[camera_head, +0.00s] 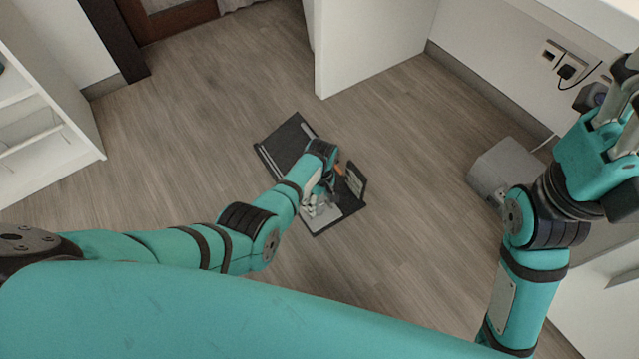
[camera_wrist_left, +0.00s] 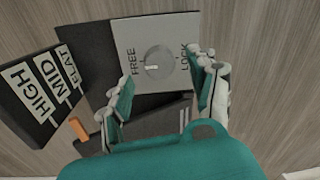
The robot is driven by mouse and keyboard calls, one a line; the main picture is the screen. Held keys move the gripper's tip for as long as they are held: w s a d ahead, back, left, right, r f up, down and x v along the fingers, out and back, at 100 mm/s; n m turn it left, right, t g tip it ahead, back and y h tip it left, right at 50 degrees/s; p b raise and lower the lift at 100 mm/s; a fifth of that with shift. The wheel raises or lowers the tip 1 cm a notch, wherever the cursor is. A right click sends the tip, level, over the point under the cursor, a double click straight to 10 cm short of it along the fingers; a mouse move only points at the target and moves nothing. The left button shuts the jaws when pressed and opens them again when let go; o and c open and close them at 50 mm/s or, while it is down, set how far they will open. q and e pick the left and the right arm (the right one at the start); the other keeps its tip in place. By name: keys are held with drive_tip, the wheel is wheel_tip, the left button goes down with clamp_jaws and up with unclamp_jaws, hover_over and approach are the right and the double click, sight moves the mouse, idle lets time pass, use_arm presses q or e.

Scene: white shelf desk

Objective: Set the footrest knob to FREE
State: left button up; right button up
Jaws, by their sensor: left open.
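The footrest (camera_head: 283,146) is a dark flat unit on the floor, with a light grey plate (camera_wrist_left: 122,32) on it. The plate carries a round grey knob (camera_wrist_left: 163,56) between the words FREE (camera_wrist_left: 133,62) and LOCK (camera_wrist_left: 185,57). A small white mark on the knob lies on its FREE side; its exact aim is hard to tell. My left gripper (camera_head: 312,208) is over the plate, pointing down. In the wrist view its open fingers (camera_wrist_left: 165,88) lie either side of the knob's near side; contact cannot be told. My right gripper (camera_head: 618,95) is raised at the right, away from the footrest.
A dark panel (camera_wrist_left: 12,92) with labels HIGH, MID and FLAT and an orange piece (camera_wrist_left: 78,128) lie left of the knob. A grey box (camera_head: 506,168) stands on the floor at right. White shelves (camera_head: 40,150) stand left. Floor around the footrest is clear.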

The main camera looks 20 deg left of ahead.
sight(320, 205)
use_arm(q)
wheel_tip(320, 205, up, 9)
drive_tip(key=shift+w, duration=0.15)
drive_tip(key=shift+d, duration=0.1)
idle(0.5)
